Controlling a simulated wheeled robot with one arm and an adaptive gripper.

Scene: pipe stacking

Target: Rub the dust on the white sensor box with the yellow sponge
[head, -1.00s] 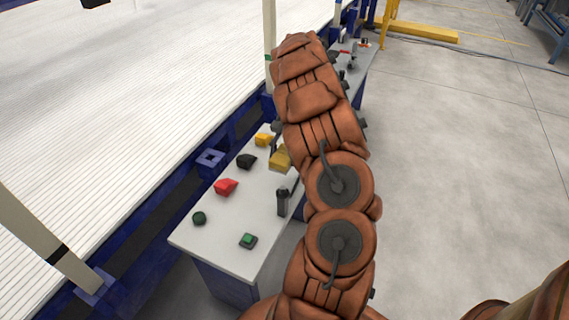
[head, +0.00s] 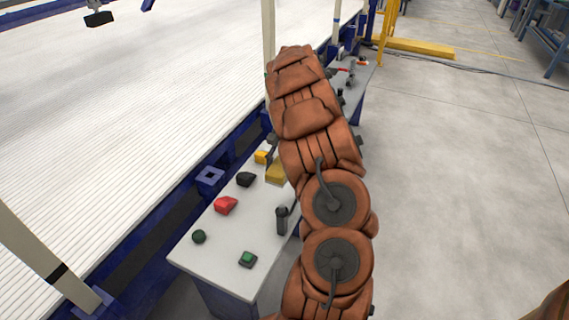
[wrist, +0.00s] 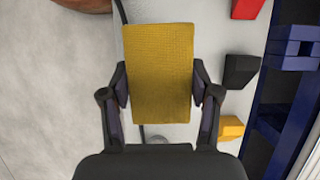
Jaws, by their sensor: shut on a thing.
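The yellow sponge (wrist: 160,72) is held between the two dark fingers of my gripper (wrist: 160,88) in the wrist view, its broad face toward the camera. In the head view the sponge (head: 277,174) shows beside my arm, over the grey-white table; I cannot tell whether it touches the top. My arm hides most of the gripper there. I cannot make out the white sensor box or any dust in either view; my arm covers the middle of the table.
A white slatted conveyor (head: 120,110) runs along the left. Open floor lies right.

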